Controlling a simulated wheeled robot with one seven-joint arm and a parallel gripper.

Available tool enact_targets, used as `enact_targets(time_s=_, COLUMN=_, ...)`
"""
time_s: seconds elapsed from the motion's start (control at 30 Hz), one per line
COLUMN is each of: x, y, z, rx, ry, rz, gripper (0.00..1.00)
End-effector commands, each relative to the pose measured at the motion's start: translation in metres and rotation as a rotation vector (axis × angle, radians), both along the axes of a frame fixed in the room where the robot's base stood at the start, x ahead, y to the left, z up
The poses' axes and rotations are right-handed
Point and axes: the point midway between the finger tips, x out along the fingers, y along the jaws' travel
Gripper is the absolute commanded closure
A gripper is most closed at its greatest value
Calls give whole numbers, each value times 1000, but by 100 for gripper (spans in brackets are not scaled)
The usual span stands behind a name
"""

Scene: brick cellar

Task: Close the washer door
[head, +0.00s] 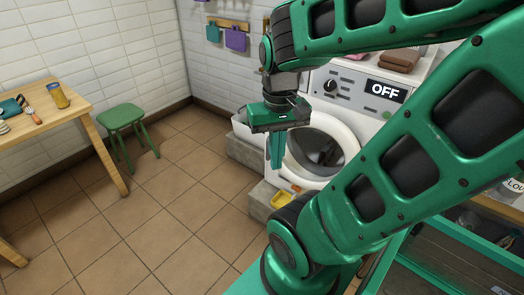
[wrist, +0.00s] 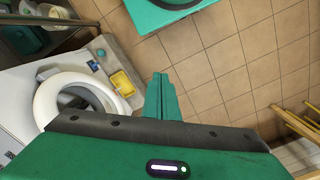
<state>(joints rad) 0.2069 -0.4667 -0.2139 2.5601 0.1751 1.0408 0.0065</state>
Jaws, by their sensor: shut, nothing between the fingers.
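The washer (head: 345,88) is a white front-loader on the right in the head view, with an "OFF" display. Its round door (head: 349,133) has a thick white rim and dark glass. The door rim also shows at the left of the wrist view (wrist: 48,92). How far the door stands from the washer front is hard to tell. My gripper (head: 276,163) points down in front of the door's left side in the head view, its green fingers together and empty. In the wrist view the fingertips (wrist: 160,78) are right of the rim, with a visible gap.
A yellow item (head: 281,198) lies on the grey plinth (head: 260,198) below the washer. A green stool (head: 122,115) and wooden table (head: 70,115) are at the left. The tiled floor between is clear.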

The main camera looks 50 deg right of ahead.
Motion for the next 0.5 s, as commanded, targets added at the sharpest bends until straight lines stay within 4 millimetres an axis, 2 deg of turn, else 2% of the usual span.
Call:
enact_targets(time_s=0.17, x=0, y=0, z=0, rx=0, ry=0, rz=0, gripper=100)
enact_targets(time_s=0.27, x=-10, y=-1, z=4, rx=-3, ry=-7, rz=7, gripper=100)
enact_targets(time_s=0.37, x=-3, y=-6, z=-1, rx=-13, ry=18, rz=30, gripper=100)
enact_targets(time_s=0.5, x=15, y=-27, z=-14, rx=-45, ry=81, rz=92, gripper=100)
